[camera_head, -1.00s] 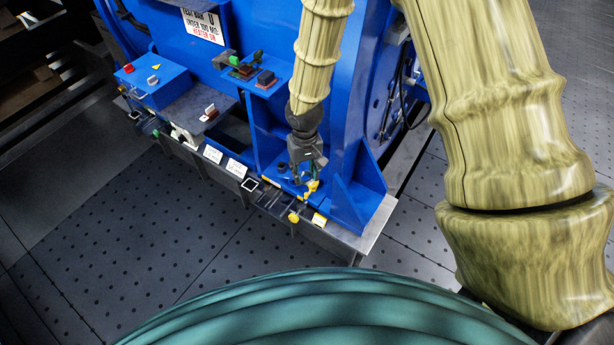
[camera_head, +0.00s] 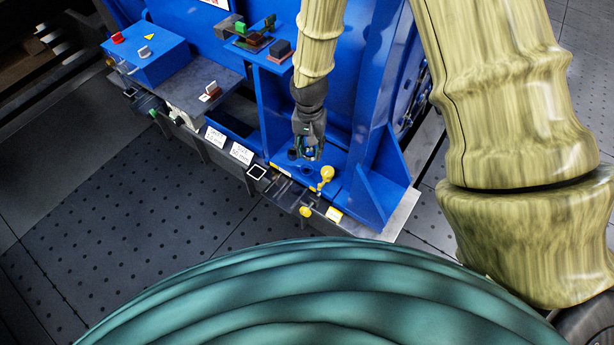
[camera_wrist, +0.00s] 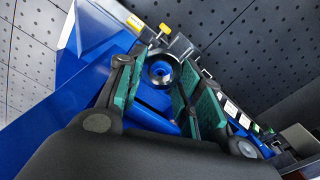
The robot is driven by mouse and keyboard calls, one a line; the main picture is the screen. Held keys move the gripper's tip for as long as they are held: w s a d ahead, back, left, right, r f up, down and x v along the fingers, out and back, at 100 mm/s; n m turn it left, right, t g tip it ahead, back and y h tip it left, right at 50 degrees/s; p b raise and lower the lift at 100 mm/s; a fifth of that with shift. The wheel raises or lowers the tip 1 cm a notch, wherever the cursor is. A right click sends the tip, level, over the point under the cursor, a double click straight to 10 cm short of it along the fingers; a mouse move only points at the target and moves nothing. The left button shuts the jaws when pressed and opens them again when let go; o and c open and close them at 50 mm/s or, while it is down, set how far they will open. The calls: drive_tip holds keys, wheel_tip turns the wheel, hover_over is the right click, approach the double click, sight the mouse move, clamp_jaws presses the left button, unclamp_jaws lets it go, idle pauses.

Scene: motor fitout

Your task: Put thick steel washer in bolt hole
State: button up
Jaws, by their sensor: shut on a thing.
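The thick steel washer (camera_wrist: 160,70) is a shiny metal ring between the green-padded fingertips of my gripper (camera_wrist: 157,73) in the wrist view. My gripper is shut on it, over the blue motor foot. In the head view my gripper (camera_head: 309,154) points down at the foot (camera_head: 345,198), left of and behind a yellow knob. The washer is too small to make out clearly there. A small dark round spot (camera_head: 291,154) on the foot beside the fingers may be a bolt hole. I cannot tell whether the washer touches the foot.
An upright blue gusset (camera_head: 378,198) is close on the right. A blue box (camera_head: 146,62) stands at the left.

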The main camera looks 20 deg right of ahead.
wheel_tip(320, 180, down, 16)
drive_tip(key=w+m+b, duration=0.2)
drive_tip(key=m+b, duration=0.7)
drive_tip(key=b, duration=0.6)
drive_tip(key=m+b, duration=0.9)
drive_tip(key=b, duration=0.9)
hover_over(309, 165)
drive_tip(key=s, duration=0.2)
wheel_tip(309, 165, down, 17)
drive_tip(key=shift+s+a+f+b, duration=0.1)
drive_tip(key=shift+a+f+b, duration=0.1)
drive_tip(key=shift+f, duration=0.4)
drive_tip(key=shift+w+a+f+b, duration=0.1)
drive_tip(key=shift+f+b, duration=0.1)
drive_tip(key=shift+f, duration=0.35)
drive_tip(key=shift+s+a+f+b, duration=0.1)
drive_tip(key=shift+a+f+b, duration=0.1)
drive_tip(key=shift+f, duration=0.4)
drive_tip(key=shift+r, duration=0.1)
drive_tip(key=shift+f, duration=0.65)
drive_tip(key=o, duration=1.2)
drive_tip(key=shift+c, duration=0.2)
drive_tip(key=shift+r, duration=0.15)
wheel_tip(309, 165, up, 8)
drive_tip(key=p, duration=0.2)
drive_tip(key=shift+r, duration=0.2)
